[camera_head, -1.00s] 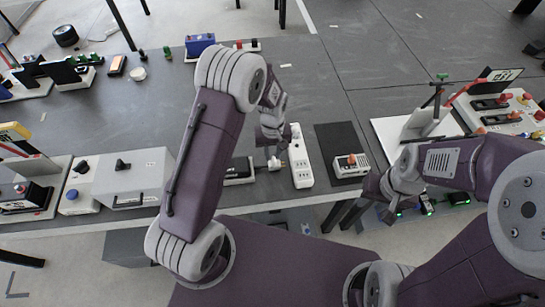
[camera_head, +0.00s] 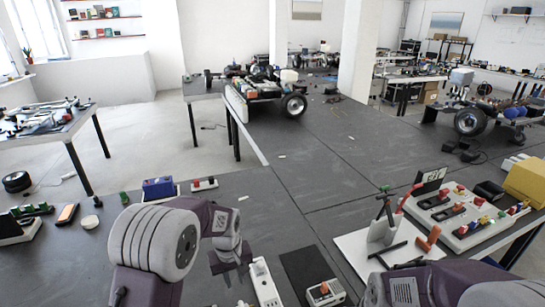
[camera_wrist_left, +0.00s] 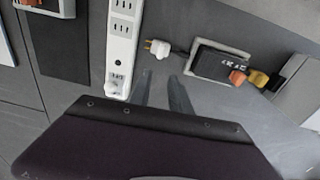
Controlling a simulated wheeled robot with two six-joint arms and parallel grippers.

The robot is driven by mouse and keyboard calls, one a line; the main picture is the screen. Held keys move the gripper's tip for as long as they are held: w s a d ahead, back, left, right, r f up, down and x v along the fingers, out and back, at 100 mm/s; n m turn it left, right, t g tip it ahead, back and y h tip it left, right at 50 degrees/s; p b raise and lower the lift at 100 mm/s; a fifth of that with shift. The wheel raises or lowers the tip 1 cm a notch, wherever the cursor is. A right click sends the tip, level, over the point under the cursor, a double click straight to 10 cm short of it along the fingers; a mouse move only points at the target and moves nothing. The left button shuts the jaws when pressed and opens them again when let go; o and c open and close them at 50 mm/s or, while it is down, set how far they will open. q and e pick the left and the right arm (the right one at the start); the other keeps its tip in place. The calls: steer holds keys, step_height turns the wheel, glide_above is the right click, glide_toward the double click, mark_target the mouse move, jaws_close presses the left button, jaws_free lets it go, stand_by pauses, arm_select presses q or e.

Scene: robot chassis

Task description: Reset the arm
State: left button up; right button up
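My left arm rises at the lower left in the head view, and its gripper (camera_head: 230,262) points down beside the white power strip (camera_head: 264,284). In the left wrist view the two fingers (camera_wrist_left: 165,84) are apart with nothing between them. A white plug (camera_wrist_left: 158,47) lies on the table just beyond the fingertips. The power strip (camera_wrist_left: 122,45) is left of it in that view, with something white at its near end. My right arm shows at the lower right of the head view; its gripper is out of the picture.
A dark mat (camera_head: 303,266) with a small device (camera_head: 325,292) lies right of the strip. A white board (camera_head: 372,248) with a stand and a switch panel (camera_head: 468,215) are farther right. A blue box (camera_head: 158,188) stands at left. The table's middle is clear.

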arm_select(q)
steer(key=s+a+r+m, duration=0.1)
steer(key=s+a+m, duration=0.1)
steer(key=s, duration=0.6)
steer(key=s+a+r+m, duration=0.1)
steer(key=s+a+m, duration=0.1)
steer(key=s, duration=0.6)
steer(key=shift+m+t, duration=0.3)
steer(key=shift+s+a, duration=0.1)
steer(key=shift+s, duration=0.1)
steer(key=shift+w, duration=0.1)
stand_by(0.6)
